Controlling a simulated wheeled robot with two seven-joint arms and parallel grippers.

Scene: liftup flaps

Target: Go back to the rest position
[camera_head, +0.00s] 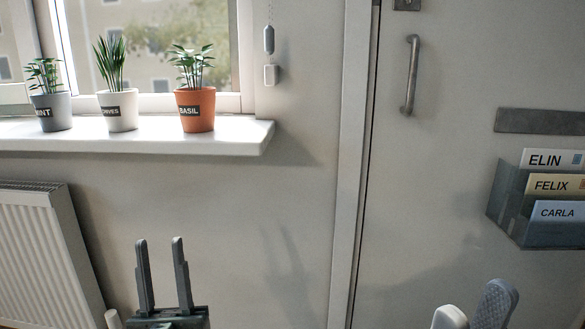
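My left gripper (160,243) is at the bottom left of the head view, in front of the wall below the window sill. Its two dark fingers point up and stand apart, with nothing between them. At the bottom right, two rounded shapes, one whitish and one grey with a textured face (496,303), rise from the frame's lower edge in front of the door. They may be parts of my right gripper, but most of them is cut off. I cannot tell its state.
A white sill (235,137) bears a mint pot (52,112), a chives pot (118,112) and a basil pot (195,112). A radiator (40,250) stands at left. The door (430,180) has a handle (411,75) and a card holder (508,190). The middle wall is clear.

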